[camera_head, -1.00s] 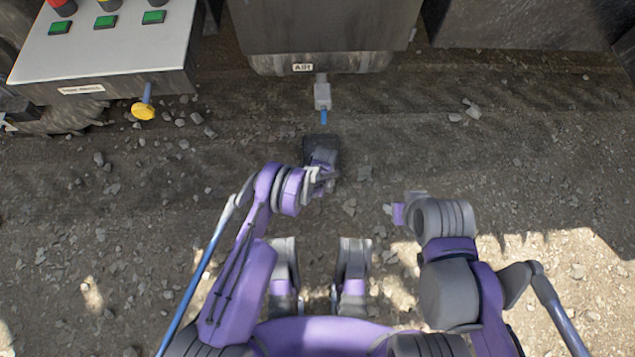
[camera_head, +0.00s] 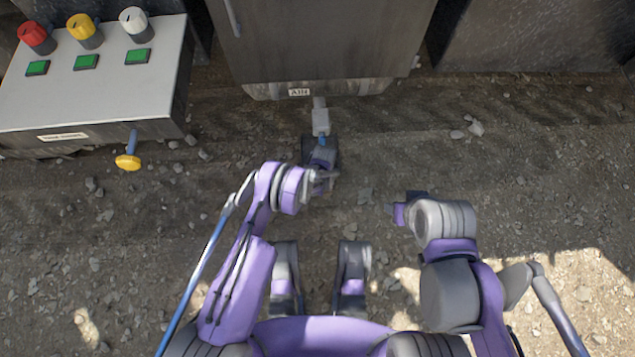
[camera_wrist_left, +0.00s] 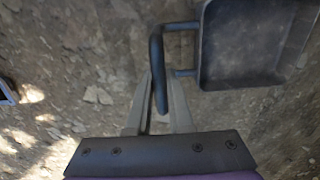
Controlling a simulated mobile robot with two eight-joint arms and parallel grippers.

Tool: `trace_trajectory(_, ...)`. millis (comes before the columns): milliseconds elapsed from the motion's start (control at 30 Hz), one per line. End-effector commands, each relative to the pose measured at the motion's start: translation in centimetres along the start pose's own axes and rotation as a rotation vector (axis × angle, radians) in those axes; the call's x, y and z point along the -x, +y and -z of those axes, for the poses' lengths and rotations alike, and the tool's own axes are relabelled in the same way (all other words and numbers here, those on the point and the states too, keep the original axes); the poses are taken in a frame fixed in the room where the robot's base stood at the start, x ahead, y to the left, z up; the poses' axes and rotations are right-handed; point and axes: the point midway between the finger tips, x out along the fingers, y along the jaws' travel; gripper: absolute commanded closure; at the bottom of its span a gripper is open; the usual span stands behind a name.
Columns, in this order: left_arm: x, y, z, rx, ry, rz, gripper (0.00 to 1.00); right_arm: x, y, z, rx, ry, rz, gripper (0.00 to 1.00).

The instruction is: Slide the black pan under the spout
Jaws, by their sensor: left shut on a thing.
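The black pan (camera_wrist_left: 255,40) is at the upper right of the left wrist view, its inside bare. My left gripper (camera_wrist_left: 160,95) is shut on its dark handle (camera_wrist_left: 158,60). In the head view the pan (camera_head: 307,150) is mostly hidden by my left gripper (camera_head: 322,174).
The dark tank (camera_head: 320,45) stands ahead, with a label (camera_head: 299,92) low on its front. A control box (camera_head: 95,85) with coloured knobs and green buttons is at left; a yellow knob (camera_head: 128,162) sticks out of it. Stony ground is free at right.

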Motion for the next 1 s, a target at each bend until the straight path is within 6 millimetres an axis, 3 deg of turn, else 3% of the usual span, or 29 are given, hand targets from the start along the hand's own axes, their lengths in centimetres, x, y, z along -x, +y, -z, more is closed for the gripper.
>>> trace_trajectory(133, -0.10, -0.10, -0.07, 0.001, 0.000, 0.004, 1.00, -0.01, 0.00, -0.04, 0.000, 0.000, 0.000, 0.50)
trace_trajectory(167, -0.10, -0.10, -0.07, 0.001, 0.000, 0.004, 0.77, -0.01, 0.00, -0.04, 0.000, 0.000, 0.000, 0.50)
trace_trajectory(333, -0.08, -0.08, -0.06, 0.001, 0.000, 0.003, 0.46, -0.01, 0.00, -0.03, 0.000, 0.000, 0.000, 0.50)
trace_trajectory(567, -0.12, -0.02, -0.05, 0.000, 0.000, 0.002, 0.44, -0.01, 0.00, -0.02, 0.000, 0.000, 0.000, 0.50)
trace_trajectory(700, -0.10, -0.03, -0.04, 0.000, 0.000, 0.002, 0.20, -0.01, 0.00, -0.02, 0.000, 0.000, 0.000, 0.50)
trace_trajectory(1000, -0.08, -0.05, -0.03, 0.000, 0.000, 0.003, 0.20, -0.01, 0.00, -0.02, 0.000, 0.000, 0.000, 0.50)
